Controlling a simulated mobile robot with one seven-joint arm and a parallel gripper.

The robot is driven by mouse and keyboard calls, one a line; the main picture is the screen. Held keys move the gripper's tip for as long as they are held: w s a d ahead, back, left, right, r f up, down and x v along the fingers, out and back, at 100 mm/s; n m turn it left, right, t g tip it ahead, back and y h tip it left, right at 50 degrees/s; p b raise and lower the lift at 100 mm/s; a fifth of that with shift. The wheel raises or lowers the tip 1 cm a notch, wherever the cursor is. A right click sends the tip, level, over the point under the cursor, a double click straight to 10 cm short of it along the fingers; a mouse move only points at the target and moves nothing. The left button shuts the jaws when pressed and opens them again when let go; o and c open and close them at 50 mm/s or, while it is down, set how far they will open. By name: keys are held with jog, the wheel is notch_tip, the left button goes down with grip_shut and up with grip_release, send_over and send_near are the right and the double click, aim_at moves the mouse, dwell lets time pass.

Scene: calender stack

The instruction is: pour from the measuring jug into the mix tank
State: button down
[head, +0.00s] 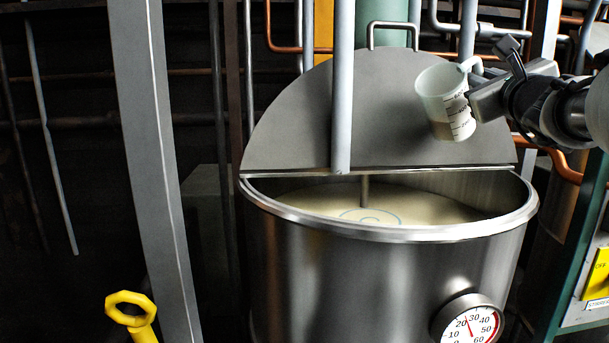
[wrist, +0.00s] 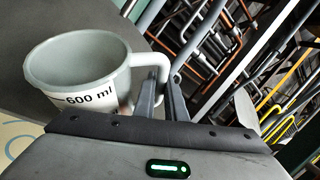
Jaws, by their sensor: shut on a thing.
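The measuring jug (head: 443,100) is a pale translucent cup with black marks, tilted a little, held above the right part of the mix tank's opening. It also shows in the wrist view (wrist: 77,75), with "600 ml" on its side. My gripper (head: 478,88) is shut on the jug's handle; its fingers also show in the wrist view (wrist: 162,95). The mix tank (head: 390,270) is a steel vessel with its front half open and cream-coloured liquid (head: 420,205) inside. A blue ring shows on the liquid. I cannot see clearly how much the jug contains.
A grey half lid (head: 320,125) stands raised at the tank's back. A vertical pipe (head: 343,80) runs down in front of it. A dial gauge (head: 467,322) sits on the tank's front. Yellow valve handle (head: 130,308) at lower left; green panel with a yellow switch (head: 597,275) at right.

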jog(key=p, duration=0.1)
jog(key=g+p, duration=0.1)
jog(key=p, duration=0.1)
jog(key=shift+w+d+r+m, duration=0.2)
jog(key=shift+d+r+m, duration=0.05)
jog(key=shift+r+m, duration=0.15)
jog(key=shift+w+d+y+p, duration=0.15)
jog(key=shift+y+p, duration=0.15)
jog(key=shift+p, duration=0.05)
jog(key=shift+w+d+r, duration=0.15)
jog(key=shift+w+d+m+g, duration=0.1)
jog(key=shift+m+g, duration=0.2)
jog(key=shift+w+d+r+m+g+y, duration=0.4)
jog(key=shift+w+d+r+g, duration=0.1)
jog(key=shift+d+r+g, duration=0.2)
jog(key=shift+d+f+m+g+y, duration=0.6)
jog(key=shift+d+f+m+g, duration=0.8)
jog(key=shift+f, duration=0.65)
jog(key=r, duration=0.4)
jog(key=w+r, duration=0.1)
jog(key=shift+r, duration=0.4)
